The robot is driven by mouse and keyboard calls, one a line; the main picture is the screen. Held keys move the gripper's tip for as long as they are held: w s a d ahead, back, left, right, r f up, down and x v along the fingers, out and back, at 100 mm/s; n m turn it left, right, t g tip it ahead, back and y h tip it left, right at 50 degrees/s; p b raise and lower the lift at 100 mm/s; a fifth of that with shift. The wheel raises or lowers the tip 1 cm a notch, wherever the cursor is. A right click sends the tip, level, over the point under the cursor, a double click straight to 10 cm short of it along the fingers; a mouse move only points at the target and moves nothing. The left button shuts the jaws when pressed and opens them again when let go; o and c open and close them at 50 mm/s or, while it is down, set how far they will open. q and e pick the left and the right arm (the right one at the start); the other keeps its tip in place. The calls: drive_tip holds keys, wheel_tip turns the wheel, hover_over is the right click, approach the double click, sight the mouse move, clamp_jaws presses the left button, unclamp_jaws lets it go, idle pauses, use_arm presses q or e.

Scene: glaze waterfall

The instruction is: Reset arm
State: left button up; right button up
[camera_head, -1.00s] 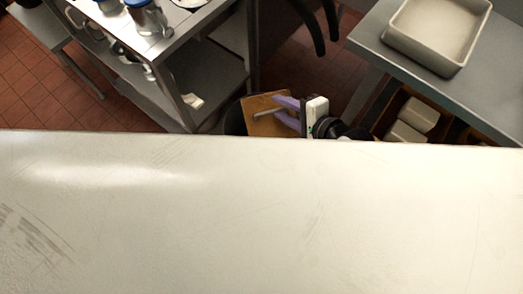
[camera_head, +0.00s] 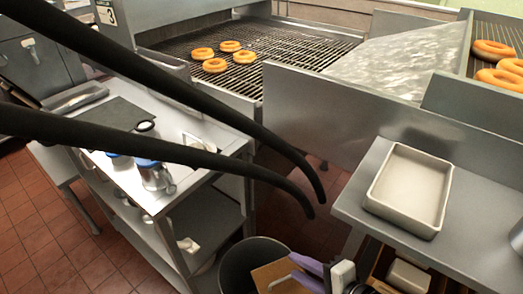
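My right gripper (camera_head: 292,270) shows at the bottom edge, right of the middle. Its purple fingers stand apart and point left, and its white and black body is cut off by the edge. A brown board (camera_head: 268,276) with a thin metal rod lies behind the fingers, over a dark round bin (camera_head: 236,268). I cannot tell if they touch it.
Two long black curved bars (camera_head: 250,165) cross from the upper left. A grey cart (camera_head: 195,190) stands left. An empty tray (camera_head: 408,190) rests on the right metal table (camera_head: 480,215). Behind, several doughnuts lie on a wire conveyor (camera_head: 285,45).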

use_arm(q)
drive_tip(key=shift+s, duration=0.1)
drive_tip(key=p, duration=0.1)
drive_tip(key=r+p, duration=0.1)
drive_tip(key=p, duration=0.1)
drive_tip(key=shift+s+a+r, duration=0.2)
drive_tip(key=shift+a+r, duration=0.05)
drive_tip(key=shift+r, duration=0.05)
use_arm(e)
drive_tip(key=s+d+f+n+h, duration=0.2)
drive_tip(key=s+d+n, duration=0.1)
drive_tip(key=s+n, duration=0.3)
drive_tip(key=s+d+f+n+h, duration=0.2)
drive_tip(key=s+d+n+h, duration=0.1)
drive_tip(key=s+n, duration=0.4)
drive_tip(key=shift+d+f+n, duration=0.2)
drive_tip(key=shift+d+n, duration=0.25)
drive_tip(key=shift+n, duration=0.35)
